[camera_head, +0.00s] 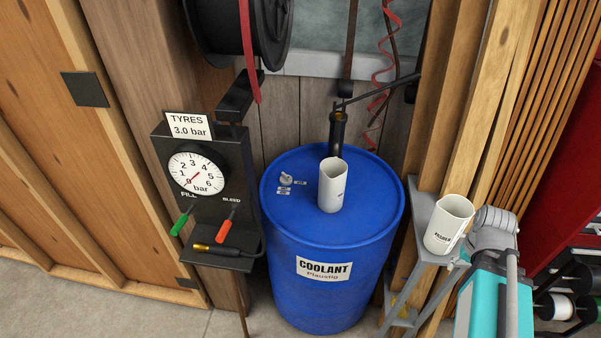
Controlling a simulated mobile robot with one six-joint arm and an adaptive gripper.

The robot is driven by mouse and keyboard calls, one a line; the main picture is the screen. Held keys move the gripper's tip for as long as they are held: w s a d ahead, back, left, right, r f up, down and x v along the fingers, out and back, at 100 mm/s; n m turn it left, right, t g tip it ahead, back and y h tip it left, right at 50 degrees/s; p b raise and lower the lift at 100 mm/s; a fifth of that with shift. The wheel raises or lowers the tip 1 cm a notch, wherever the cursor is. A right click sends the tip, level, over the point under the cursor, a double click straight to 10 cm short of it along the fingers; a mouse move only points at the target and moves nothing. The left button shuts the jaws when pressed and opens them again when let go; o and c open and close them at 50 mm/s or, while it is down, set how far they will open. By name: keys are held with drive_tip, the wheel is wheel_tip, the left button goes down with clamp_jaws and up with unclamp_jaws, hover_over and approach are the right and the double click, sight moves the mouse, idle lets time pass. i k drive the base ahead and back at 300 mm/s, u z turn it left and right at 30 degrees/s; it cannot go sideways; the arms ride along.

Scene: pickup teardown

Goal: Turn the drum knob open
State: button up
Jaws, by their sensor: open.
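The blue drum (300,240) stands upright in the middle, with a white COOLANT label (324,269) on its front. A small grey knob (287,178) sits on the left part of the drum's lid. Small grey tags lie beside and below it, too small to read. A white open-topped cylinder (332,187) stands on the lid to the right of the knob. My arm shows at the lower right, apart from the drum. My gripper's fingers do not show.
A tyre gauge panel (198,165) with red, green and brass-tipped handles stands close left of the drum. A white cup (448,224) sits on a grey stepped stand (421,215) to the right. A hose reel (245,30) hangs above.

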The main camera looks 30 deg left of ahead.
sight(285, 179)
drive_tip(key=z, duration=1.3)
drive_tip(key=k, duration=0.4)
drive_tip(key=u, duration=1.95)
